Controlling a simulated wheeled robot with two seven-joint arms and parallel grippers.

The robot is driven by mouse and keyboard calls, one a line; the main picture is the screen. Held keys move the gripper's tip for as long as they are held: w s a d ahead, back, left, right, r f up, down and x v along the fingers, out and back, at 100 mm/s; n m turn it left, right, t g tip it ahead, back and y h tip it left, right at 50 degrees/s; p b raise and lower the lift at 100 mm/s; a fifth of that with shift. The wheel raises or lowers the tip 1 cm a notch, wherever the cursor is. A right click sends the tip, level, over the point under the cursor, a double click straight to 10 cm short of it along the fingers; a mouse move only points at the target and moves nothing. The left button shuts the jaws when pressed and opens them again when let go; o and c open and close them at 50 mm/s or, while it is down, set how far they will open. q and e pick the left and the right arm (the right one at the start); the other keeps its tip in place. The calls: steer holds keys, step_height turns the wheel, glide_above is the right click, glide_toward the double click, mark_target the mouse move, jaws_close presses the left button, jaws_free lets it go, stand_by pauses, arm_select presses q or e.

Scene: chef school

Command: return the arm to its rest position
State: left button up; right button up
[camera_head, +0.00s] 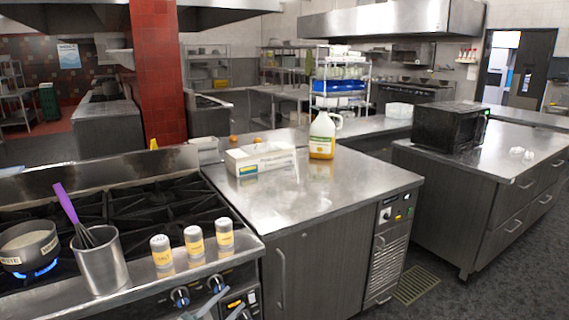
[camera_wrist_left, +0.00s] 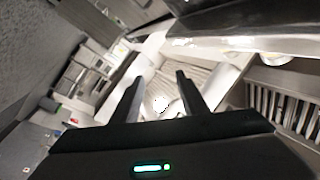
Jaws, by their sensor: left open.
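My left gripper (camera_wrist_left: 160,78) shows in the left wrist view with its two dark fingers apart and nothing between them. Behind the fingers is a tilted view of pale, blurred kitchen surfaces. In the head view, small grey-blue pieces show at the bottom edge in front of the stove knobs; they may be part of my left gripper, but I cannot tell clearly. The arm itself is mostly out of the head view. My right gripper is in neither view.
The stove (camera_head: 165,205) holds a pot (camera_head: 30,248) over a blue flame, a metal container (camera_head: 100,262) with a purple-handled whisk (camera_head: 70,210), and several shakers (camera_head: 194,243). The counter (camera_head: 300,205) carries a white box (camera_head: 262,160) and a jug (camera_head: 322,135); its front is clear.

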arm_select(q)
steer(key=s+a+f+n+g+y, duration=0.1)
steer(key=s+a+f+n+y, duration=0.15)
steer(key=s+f, duration=0.6)
steer(key=s+a+f+n+g+y, duration=0.1)
steer(key=s+f+n+y, duration=0.25)
steer(key=f, duration=1.05)
steer(key=s+a+f+n+g+y, duration=0.1)
steer(key=s+a+f+n+y, duration=0.15)
steer(key=s+f, duration=0.6)
steer(key=s+f+n+g+y, duration=0.1)
steer(key=s+f+g, duration=0.2)
steer(key=s+f, duration=0.5)
steer(key=s+f+n+g+y, duration=0.1)
steer(key=s+f, duration=0.6)
steer(key=s, duration=0.8)
steer(key=s+f+n+g+y, duration=0.1)
steer(key=s+f+g, duration=0.3)
steer(key=s+f, duration=0.4)
steer(key=shift+s+d+f+n+g, duration=0.4)
steer(key=shift+s+n, duration=0.25)
steer(key=shift+s, duration=1.6)
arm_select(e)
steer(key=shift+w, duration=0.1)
arm_select(q)
steer(key=shift+y, duration=0.25)
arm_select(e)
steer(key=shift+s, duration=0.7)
